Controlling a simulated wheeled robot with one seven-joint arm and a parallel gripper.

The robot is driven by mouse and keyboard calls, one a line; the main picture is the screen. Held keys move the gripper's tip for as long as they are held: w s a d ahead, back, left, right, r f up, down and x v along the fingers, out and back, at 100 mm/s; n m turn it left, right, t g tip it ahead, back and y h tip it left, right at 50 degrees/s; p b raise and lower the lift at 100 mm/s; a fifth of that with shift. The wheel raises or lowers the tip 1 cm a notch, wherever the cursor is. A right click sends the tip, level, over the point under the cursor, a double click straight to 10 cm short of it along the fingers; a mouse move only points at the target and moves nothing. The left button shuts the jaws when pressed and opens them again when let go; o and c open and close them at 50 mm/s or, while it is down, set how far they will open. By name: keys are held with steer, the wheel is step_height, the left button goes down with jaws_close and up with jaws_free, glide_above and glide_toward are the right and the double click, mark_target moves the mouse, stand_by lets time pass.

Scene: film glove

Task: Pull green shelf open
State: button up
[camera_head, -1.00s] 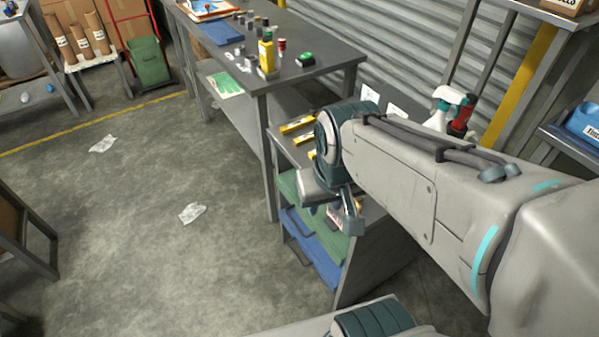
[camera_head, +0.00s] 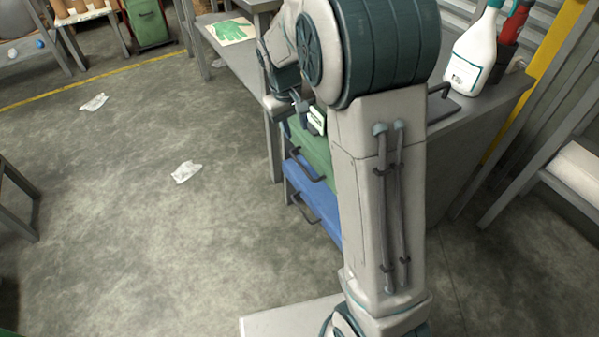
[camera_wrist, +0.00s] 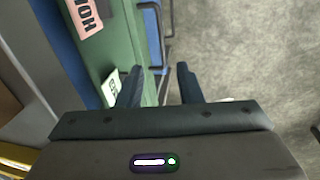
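The green shelf (camera_head: 315,152) is a drawer-like front in the workbench, above a blue one (camera_head: 318,208). It has a dark bar handle (camera_head: 306,172), and my arm hides its right part. My gripper (camera_head: 290,106) is at the upper left of the green shelf. In the wrist view, my gripper (camera_wrist: 160,86) is open, with its two dark fingers apart. The green shelf (camera_wrist: 118,35) lies at the left finger. A dark handle bar shows between and beyond the fingers; I cannot tell whether they touch it.
A white spray bottle (camera_head: 474,52) and a red-topped one stand on the bench top at right. White crumpled scraps (camera_head: 186,172) lie on the floor. The floor left of the bench is open.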

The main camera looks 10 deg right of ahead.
mark_target(302, 166)
steer(key=f+b, duration=0.1)
steer(key=f, duration=0.4)
steer(key=w+d+f+b, duration=0.1)
steer(key=f+b, duration=0.1)
steer(key=f, duration=0.4)
steer(key=w+d+f+b, duration=0.1)
steer(key=f, duration=0.4)
steer(key=shift+w+f+b, duration=0.15)
steer(key=shift+f+b, duration=0.05)
steer(key=shift+b, duration=0.15)
jaws_close()
